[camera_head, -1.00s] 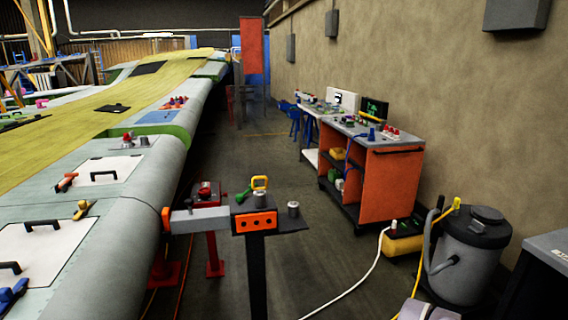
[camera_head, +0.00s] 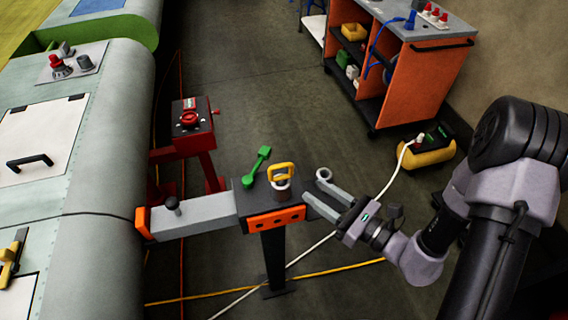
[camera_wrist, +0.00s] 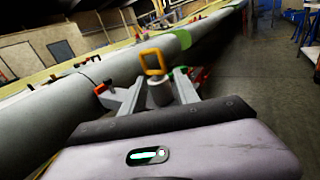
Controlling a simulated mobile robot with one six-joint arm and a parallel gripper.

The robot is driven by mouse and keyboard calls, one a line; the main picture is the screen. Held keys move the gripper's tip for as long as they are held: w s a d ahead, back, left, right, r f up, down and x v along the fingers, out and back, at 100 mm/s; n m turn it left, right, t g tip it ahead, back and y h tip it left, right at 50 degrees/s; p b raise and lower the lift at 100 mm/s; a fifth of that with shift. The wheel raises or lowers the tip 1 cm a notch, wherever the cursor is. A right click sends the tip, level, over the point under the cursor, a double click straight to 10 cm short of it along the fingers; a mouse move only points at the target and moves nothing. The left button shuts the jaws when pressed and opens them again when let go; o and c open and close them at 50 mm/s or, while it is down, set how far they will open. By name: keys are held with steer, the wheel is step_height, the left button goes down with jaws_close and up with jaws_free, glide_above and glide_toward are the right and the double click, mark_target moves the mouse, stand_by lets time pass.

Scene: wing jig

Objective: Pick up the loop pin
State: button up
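The loop pin shows as a yellow loop (camera_head: 281,171) above a short grey cylinder (camera_head: 283,191) at the right end of the dark bracket plate (camera_head: 262,205). I cannot tell whether the loop sits in the cylinder or behind it. My gripper (camera_head: 313,187) is open and empty, just right of the cylinder, with its fingers pointing at it. In the wrist view the yellow loop (camera_wrist: 154,61) stands upright, and the grey cylinder (camera_wrist: 159,92) shows between the spread fingers. No contact is visible.
A green-handled item (camera_head: 256,169) lies on the plate left of the loop. A red stand (camera_head: 192,125) is behind it. The wing edge (camera_head: 110,190) runs along the left. An orange cart (camera_head: 415,75) stands behind. Open floor lies between.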

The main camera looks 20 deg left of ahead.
mark_target(282, 164)
steer(key=x, duration=0.6)
steer(key=shift+a, duration=0.2)
steer(key=x, duration=0.6)
steer(key=shift+w+d+r, duration=0.1)
steer(key=shift+w+r, duration=0.1)
steer(key=shift+w, duration=0.2)
steer(key=shift+d, duration=0.1)
jaws_close()
